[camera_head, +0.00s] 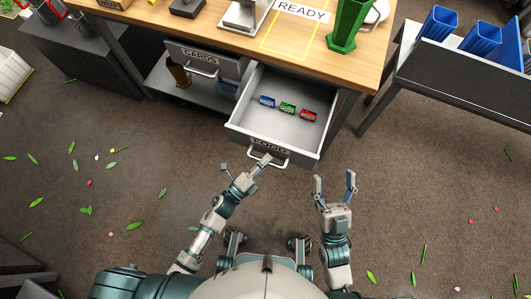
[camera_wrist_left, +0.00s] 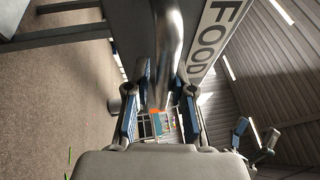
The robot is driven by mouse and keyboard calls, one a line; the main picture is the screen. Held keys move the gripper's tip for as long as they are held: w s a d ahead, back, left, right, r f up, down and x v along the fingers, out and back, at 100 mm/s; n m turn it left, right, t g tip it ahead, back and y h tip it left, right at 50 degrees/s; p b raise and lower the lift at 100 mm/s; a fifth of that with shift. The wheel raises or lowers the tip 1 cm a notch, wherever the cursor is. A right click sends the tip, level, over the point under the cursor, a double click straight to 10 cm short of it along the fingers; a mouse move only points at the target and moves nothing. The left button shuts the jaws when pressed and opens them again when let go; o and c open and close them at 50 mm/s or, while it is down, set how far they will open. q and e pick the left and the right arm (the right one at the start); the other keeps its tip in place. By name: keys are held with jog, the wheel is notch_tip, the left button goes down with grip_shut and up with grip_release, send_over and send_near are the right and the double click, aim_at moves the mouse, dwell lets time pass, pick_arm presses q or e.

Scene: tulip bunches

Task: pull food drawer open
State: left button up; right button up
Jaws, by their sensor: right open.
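The grey food drawer (camera_head: 262,126) stands pulled out well below the tabletop. Its front label, FOOD, reads clearly in the left wrist view (camera_wrist_left: 213,40). The silver bar handle (camera_head: 268,159) runs across the front and shows large in the left wrist view (camera_wrist_left: 168,45). My left gripper (camera_head: 245,165) is at the left part of this handle. Its fingers look spread, with the bar lying between them in the left wrist view; any contact is unclear. My right gripper (camera_head: 335,183) is open and empty, right of the drawer and apart from it.
Blue, green (camera_head: 287,107) and red small packs lie inside the drawer. The CARDS drawer (camera_head: 203,58) is at the left. A green vase (camera_head: 346,28) stands on the wooden tabletop (camera_head: 380,50). A dark stand with blue containers (camera_head: 438,25) is at right. Petals and leaves litter the floor.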

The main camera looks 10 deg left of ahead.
pick_arm(q)
jog(key=shift+o, duration=1)
jog(key=shift+f, duration=0.2)
jog(key=shift+r, duration=0.15)
jog(key=v, duration=1.2)
